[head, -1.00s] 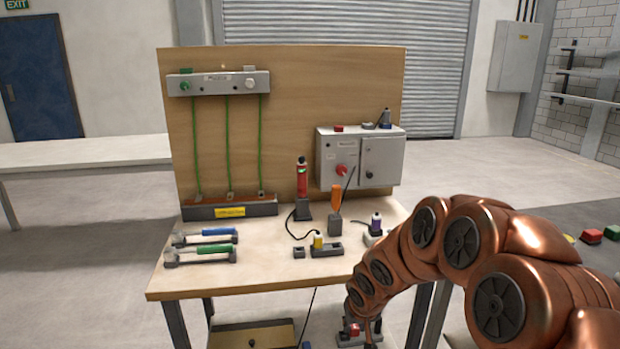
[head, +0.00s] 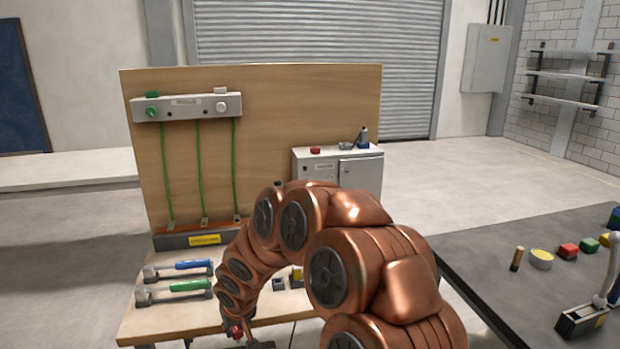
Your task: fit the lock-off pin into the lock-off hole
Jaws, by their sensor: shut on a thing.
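My gripper (head: 240,335) hangs low at the bottom edge, in front of the workbench's front edge, partly cut off by the frame. It is shut on a small red thing (head: 236,331), which I take to be the lock-off pin; its shape is mostly hidden. My copper arm curves across the middle and covers much of the bench. I cannot make out the lock-off hole. A lever (head: 609,270) with a dark base (head: 583,320) stands on the dark table at the right edge; no hole can be told there at this size.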

